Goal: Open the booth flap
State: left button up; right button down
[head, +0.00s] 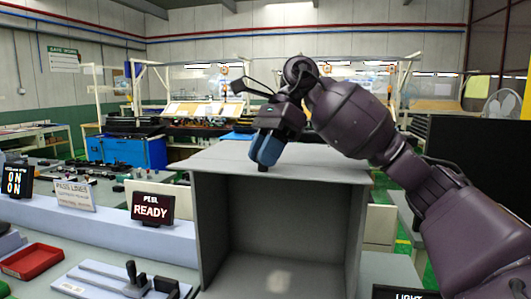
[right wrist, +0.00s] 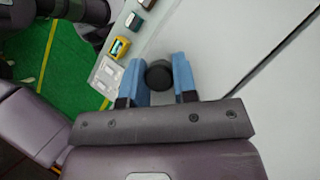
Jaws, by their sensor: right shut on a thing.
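The booth (head: 214,235) is a grey box in the middle of the head view. Its front is open, and its empty inside shows with a light patch on the floor. A flat grey panel (head: 325,166) lies level over the top; I cannot tell whether this is the flap. My right gripper (head: 265,152) is above the panel's front edge, with its blue fingers pointing down. It is shut on a small black knob (head: 263,168). In the right wrist view the round dark knob (right wrist: 159,74) sits between the blue fingers (right wrist: 160,80). My left gripper is not in view.
A ledge left of the booth carries a READY display (head: 152,206) and a sign (head: 75,195). A red tray (head: 32,261) and a black lever device (head: 135,280) are at the front left. A dark LIGHT sign (head: 405,292) is at the lower right.

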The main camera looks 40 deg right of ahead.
jog(key=c, duration=0.9)
grip_release()
jog(key=shift+f, duration=0.1)
jog(key=v, duration=1)
jog(key=shift+d+r+p, duration=0.2)
jog(key=shift+r+p, duration=0.1)
jog(key=shift+r, duration=0.05)
